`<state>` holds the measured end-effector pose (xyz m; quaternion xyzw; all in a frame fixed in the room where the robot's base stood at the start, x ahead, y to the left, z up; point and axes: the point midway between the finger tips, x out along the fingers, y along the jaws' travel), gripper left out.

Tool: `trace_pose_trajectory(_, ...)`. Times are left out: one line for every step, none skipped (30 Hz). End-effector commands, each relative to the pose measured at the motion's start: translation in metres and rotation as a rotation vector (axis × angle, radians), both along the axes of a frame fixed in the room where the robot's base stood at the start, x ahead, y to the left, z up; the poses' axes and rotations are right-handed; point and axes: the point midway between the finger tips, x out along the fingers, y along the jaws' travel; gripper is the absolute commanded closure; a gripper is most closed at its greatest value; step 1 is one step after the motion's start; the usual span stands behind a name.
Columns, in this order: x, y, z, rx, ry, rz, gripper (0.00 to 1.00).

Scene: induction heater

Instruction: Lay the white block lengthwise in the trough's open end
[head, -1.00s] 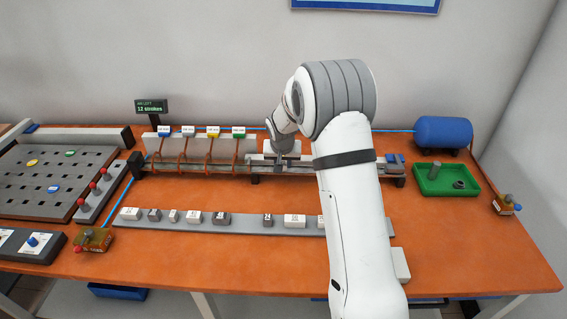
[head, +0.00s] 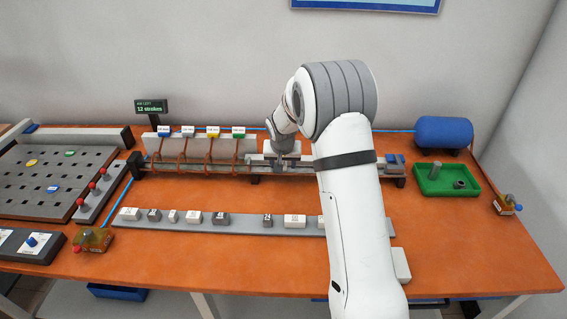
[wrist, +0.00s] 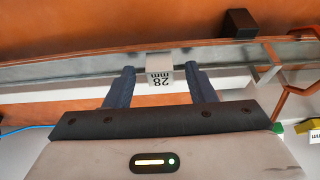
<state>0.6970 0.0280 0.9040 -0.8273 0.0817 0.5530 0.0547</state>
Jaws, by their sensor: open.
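A white block marked "28 mm" (wrist: 160,68) shows in the wrist view at the metal trough (wrist: 90,72), between my two fingers. My gripper (wrist: 160,75) is open around it, with a gap on the left; the right finger is close to the block, and I cannot tell if they touch. The block seems to sit in the trough, but its depth is unclear. In the head view my gripper (head: 279,166) is low over the middle of the trough (head: 220,171), right of the copper coils. The block is not clearly visible there, and my arm hides part of the trough.
Copper coils (head: 209,155) with coloured tags surround the trough's left part. A row of white and grey blocks (head: 294,221) sits on a grey strip in front. A green tray (head: 440,190) and blue tank (head: 444,132) are at right. The table's front is mostly clear.

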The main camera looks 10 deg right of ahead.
Motion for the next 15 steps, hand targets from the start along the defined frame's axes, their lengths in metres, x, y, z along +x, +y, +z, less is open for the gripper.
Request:
trace_pose_trajectory(0.000, 0.000, 0.000, 0.000, 0.000, 0.000, 0.50)
trace_pose_trajectory(0.000, 0.000, 0.001, 0.000, -0.001, 0.000, 0.50)
trace_pose_trajectory(-0.001, 0.000, 0.003, 0.000, -0.001, 0.000, 0.50)
trace_pose_trajectory(-0.002, 0.001, 0.006, 0.001, -0.002, 0.000, 0.50)
trace_pose_trajectory(-0.002, 0.001, 0.009, 0.000, -0.003, 0.000, 0.50)
trace_pose_trajectory(-0.004, 0.001, 0.013, 0.000, -0.004, 0.000, 0.50)
trace_pose_trajectory(-0.006, 0.002, 0.017, 0.000, -0.003, 0.000, 0.50)
trace_pose_trajectory(-0.008, 0.002, 0.022, 0.000, -0.004, 0.000, 0.50)
trace_pose_trajectory(-0.011, 0.002, 0.028, 0.000, -0.004, 0.000, 0.50)
trace_pose_trajectory(-0.013, 0.003, 0.033, 0.000, -0.004, 0.000, 0.50)
trace_pose_trajectory(-0.015, 0.003, 0.038, 0.000, -0.004, 0.000, 0.50)
trace_pose_trajectory(-0.018, 0.004, 0.044, 0.000, -0.004, 0.000, 0.50)
trace_pose_trajectory(-0.019, 0.004, 0.049, 0.000, -0.004, -0.001, 0.50)
trace_pose_trajectory(-0.021, 0.004, 0.052, 0.001, -0.003, -0.001, 0.50)
trace_pose_trajectory(-0.023, 0.005, 0.058, 0.001, -0.003, -0.001, 0.50)
